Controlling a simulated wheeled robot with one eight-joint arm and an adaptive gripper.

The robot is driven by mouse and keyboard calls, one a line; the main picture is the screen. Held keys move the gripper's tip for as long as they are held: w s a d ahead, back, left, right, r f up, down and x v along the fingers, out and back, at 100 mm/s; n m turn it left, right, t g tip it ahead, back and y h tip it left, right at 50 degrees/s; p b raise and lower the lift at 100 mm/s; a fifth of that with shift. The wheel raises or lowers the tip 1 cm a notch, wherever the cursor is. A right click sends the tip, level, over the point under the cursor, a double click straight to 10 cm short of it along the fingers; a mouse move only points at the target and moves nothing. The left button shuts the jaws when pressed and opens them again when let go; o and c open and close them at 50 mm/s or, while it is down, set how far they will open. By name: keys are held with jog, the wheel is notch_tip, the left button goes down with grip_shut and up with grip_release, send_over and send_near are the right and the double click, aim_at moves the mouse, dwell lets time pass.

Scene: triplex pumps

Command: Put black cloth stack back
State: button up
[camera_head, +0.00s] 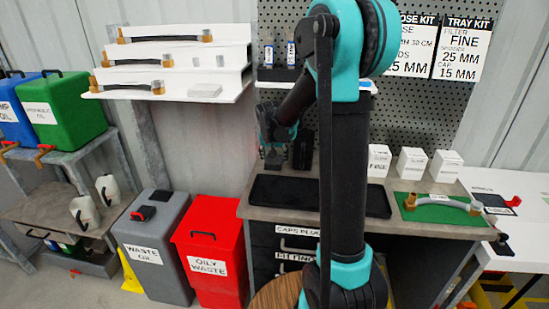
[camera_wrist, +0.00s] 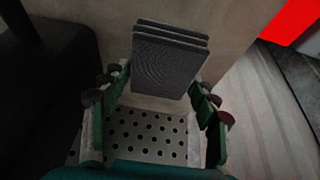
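The black cloth stack (camera_wrist: 170,60) shows in the wrist view as several dark grey, textured layers between my fingertips. My gripper (camera_wrist: 161,90) has one finger along each side of the stack, and both tips appear to touch its edges. In the head view my gripper (camera_head: 276,150) is above the back left of the workbench, partly behind my arm. A dark upright block (camera_head: 303,149) shows right beside it; I cannot tell whether this is the stack.
A black tray (camera_head: 262,190) lies on the workbench (camera_head: 262,215). White boxes (camera_head: 412,163) and a green mat (camera_head: 428,213) are on the right. A perforated wall panel (camera_head: 420,100) stands behind. A red waste bin (camera_head: 212,240) and grey waste bin (camera_head: 155,235) stand left of the bench.

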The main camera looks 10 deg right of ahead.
jog(key=o, duration=0.4)
jog(key=shift+r, duration=0.15)
jog(key=v, duration=1.2)
